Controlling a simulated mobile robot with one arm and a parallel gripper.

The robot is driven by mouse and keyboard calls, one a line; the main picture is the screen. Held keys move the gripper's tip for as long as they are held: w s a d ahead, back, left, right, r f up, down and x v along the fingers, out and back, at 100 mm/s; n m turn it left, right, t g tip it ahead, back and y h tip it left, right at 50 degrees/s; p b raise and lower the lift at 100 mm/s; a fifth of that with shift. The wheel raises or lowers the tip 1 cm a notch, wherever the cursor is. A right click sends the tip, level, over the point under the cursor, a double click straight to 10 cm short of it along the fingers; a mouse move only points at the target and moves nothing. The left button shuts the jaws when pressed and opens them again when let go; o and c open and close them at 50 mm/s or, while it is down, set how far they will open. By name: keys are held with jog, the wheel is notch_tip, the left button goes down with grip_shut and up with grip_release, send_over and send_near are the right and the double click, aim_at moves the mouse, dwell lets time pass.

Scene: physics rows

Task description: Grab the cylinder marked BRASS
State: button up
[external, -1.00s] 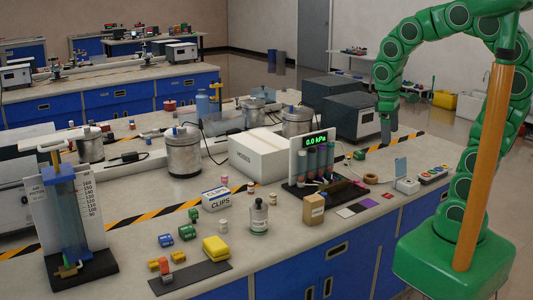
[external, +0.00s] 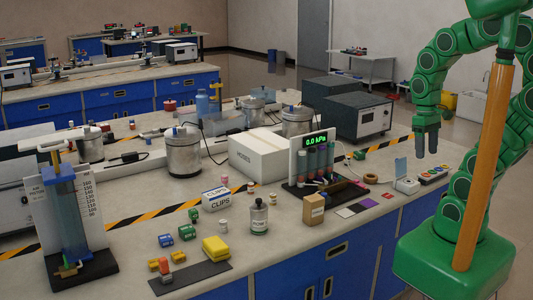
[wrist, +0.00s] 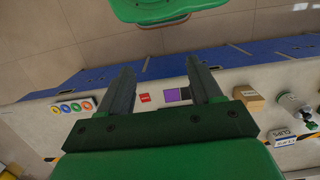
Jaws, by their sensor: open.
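No label reading BRASS is legible in either view, so I cannot tell which cylinder it is. Small pale and pinkish cylinders stand on the bench, among them one (external: 251,187) by the white box and one (external: 224,198) near the CLIPS box. Several tubes (external: 312,165) stand under the 0.0 kPa display. My gripper (external: 427,152) is above the right end of the bench, pointing down, far right of these cylinders. In the wrist view my gripper (wrist: 158,70) has its fingers wide apart with nothing held between them.
A red tile (wrist: 144,97) and a purple tile (wrist: 172,95) lie below the fingers. A row of coloured buttons (external: 433,174) and a pale device (external: 406,186) are near my gripper. A cardboard box (external: 313,209) and glass bottle (external: 259,217) stand near the front edge.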

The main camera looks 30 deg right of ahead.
jog(key=shift+a, duration=0.1)
jog(key=shift+c, duration=0.3)
jog(key=w+a+f+m+g+y, duration=0.1)
jog(key=w+a+y, duration=0.35)
jog(key=a, duration=0.35)
jog(key=w+a+f+m+y, duration=0.1)
jog(key=w+a+f+y, duration=0.15)
jog(key=w+a, duration=0.5)
jog(key=m+t+y, duration=0.6)
jog(key=m+t, duration=0.2)
jog(key=m, duration=1.2)
send_over(277, 203)
jog(key=s+d, duration=0.3)
jog(key=d, duration=0.4)
jog(key=f, duration=1.9)
jog(key=shift+w+a, duration=0.2)
jog(key=shift+a, duration=0.05)
jog(key=shift+s+f+x, duration=0.1)
jog(key=shift+x, duration=1.85)
jog(key=shift+s+f+x, duration=0.1)
jog(key=shift+x, duration=1.85)
jog(key=shift+c, duration=0.3)
